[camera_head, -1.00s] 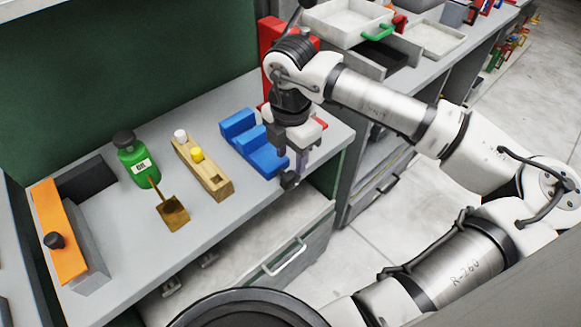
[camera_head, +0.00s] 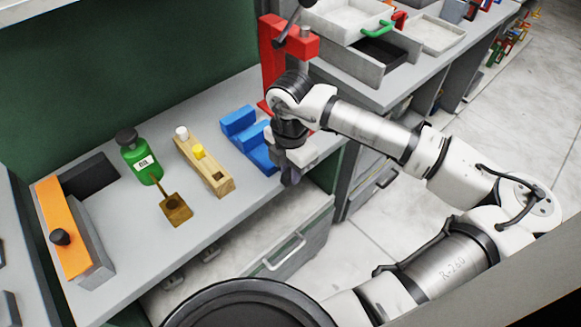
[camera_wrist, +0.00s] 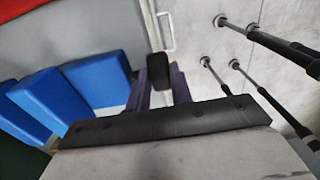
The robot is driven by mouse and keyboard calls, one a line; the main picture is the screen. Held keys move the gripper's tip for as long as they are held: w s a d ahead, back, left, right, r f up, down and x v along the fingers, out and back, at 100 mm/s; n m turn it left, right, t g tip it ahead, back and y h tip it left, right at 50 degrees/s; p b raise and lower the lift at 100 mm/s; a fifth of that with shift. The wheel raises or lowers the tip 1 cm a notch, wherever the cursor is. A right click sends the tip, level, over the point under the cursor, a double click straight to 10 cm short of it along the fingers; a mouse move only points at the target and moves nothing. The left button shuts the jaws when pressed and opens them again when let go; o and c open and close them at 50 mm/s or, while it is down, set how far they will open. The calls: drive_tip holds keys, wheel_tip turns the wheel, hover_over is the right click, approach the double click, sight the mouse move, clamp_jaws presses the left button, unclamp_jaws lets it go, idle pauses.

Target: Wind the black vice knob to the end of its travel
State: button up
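The blue vice (camera_head: 240,125) stands near the right end of the grey bench; its blue blocks also fill the left of the wrist view (camera_wrist: 55,100). The black vice knob (camera_wrist: 160,68) shows in the wrist view just beyond the blue blocks. My gripper (camera_wrist: 160,80) has its two purple fingers on either side of the knob, with no clear gap on either side. I cannot tell whether they grip it. In the head view my gripper (camera_head: 290,172) is at the bench's front edge, and the knob is hidden behind it.
A red press (camera_head: 272,60) stands behind my wrist. A wooden block with white and yellow knobs (camera_head: 205,165), a green bottle (camera_head: 138,158), a brass-coloured piece (camera_head: 177,210) and an orange-topped fixture (camera_head: 62,235) are to the left. A drawer handle (camera_head: 285,255) is below the bench.

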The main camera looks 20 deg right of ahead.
clamp_jaws()
drive_tip(key=shift+d+f+y+b, duration=0.1)
drive_tip(key=shift+y+b, duration=0.2)
drive_tip(key=shift+w+d+f+g+y+b, duration=0.15)
drive_tip(key=shift+d+g+y+b, duration=0.2)
drive_tip(key=shift+y+b, duration=0.4)
drive_tip(key=y, duration=0.1)
drive_tip(key=g+y+b, duration=0.1)
drive_tip(key=y, duration=0.1)
drive_tip(key=g+y, duration=0.1)
drive_tip(key=y, duration=0.1)
drive_tip(key=shift+w+d+f+b, duration=0.1)
drive_tip(key=shift+w+d+b, duration=0.2)
drive_tip(key=shift+d, duration=0.1)
drive_tip(key=shift+d+f+g+y, duration=0.2)
drive_tip(key=shift+g+y, duration=0.25)
drive_tip(key=shift+y, duration=0.8)
drive_tip(key=shift+d+f+g+y, duration=0.1)
drive_tip(key=shift+f+g+y, duration=0.3)
drive_tip(key=shift+y, duration=0.85)
drive_tip(key=shift+d+f+g+y, duration=0.15)
drive_tip(key=shift+g+y, duration=0.35)
drive_tip(key=shift+y, duration=0.75)
